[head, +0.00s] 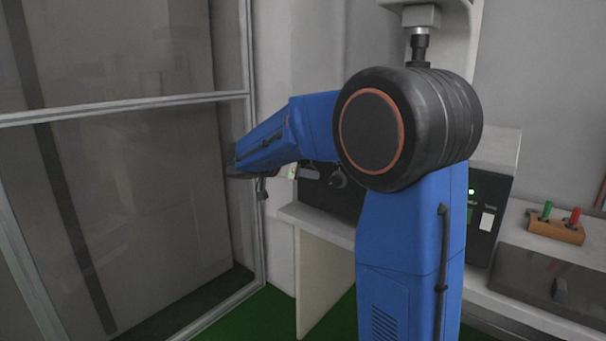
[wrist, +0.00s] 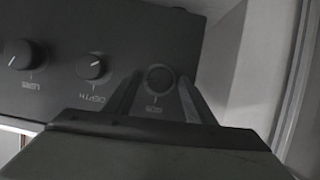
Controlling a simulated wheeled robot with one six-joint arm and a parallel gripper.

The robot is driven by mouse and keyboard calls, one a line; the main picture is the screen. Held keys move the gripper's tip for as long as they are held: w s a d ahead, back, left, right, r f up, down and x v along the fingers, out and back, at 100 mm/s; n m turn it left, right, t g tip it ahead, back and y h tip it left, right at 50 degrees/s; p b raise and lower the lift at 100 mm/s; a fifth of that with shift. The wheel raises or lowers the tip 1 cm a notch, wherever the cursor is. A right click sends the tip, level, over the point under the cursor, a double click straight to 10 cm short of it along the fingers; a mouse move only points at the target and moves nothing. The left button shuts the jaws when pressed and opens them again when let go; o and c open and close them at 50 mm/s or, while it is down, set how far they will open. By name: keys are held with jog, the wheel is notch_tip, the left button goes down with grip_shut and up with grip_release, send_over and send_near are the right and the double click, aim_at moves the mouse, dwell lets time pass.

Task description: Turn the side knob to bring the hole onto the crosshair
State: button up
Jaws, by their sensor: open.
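In the wrist view my gripper (wrist: 160,95) is open, its two fingers pointing at a dark control panel (wrist: 75,65). A round dark knob (wrist: 159,79) shows between the fingers; I cannot tell whether they touch it. Its label and those of the other knobs appear upside down. A second knob (wrist: 92,66) with a white pointer mark is left of the fingers, and a third (wrist: 22,54) is farther left. In the head view my arm hides much of the machine. Neither the hole nor the crosshair is visible, and I cannot tell which knob is the side knob.
The machine's black front (head: 485,218) carries a green light. A metal-framed glass partition (head: 130,180) stands left, close to my arm.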

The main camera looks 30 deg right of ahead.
jog(key=shift+c, duration=0.3)
jog(key=c, duration=1)
jog(key=n+g+h, duration=0.1)
jog(key=n, duration=0.2)
jog(key=n+g+h, duration=0.1)
jog(key=n+g, duration=0.1)
jog(key=n, duration=0.1)
jog(key=w+n+g+h, duration=0.1)
jog(key=n, duration=0.3)
jog(key=shift+a+f+g+h, duration=0.2)
jog(key=shift+f+g+h, duration=0.1)
jog(key=shift+h, duration=0.1)
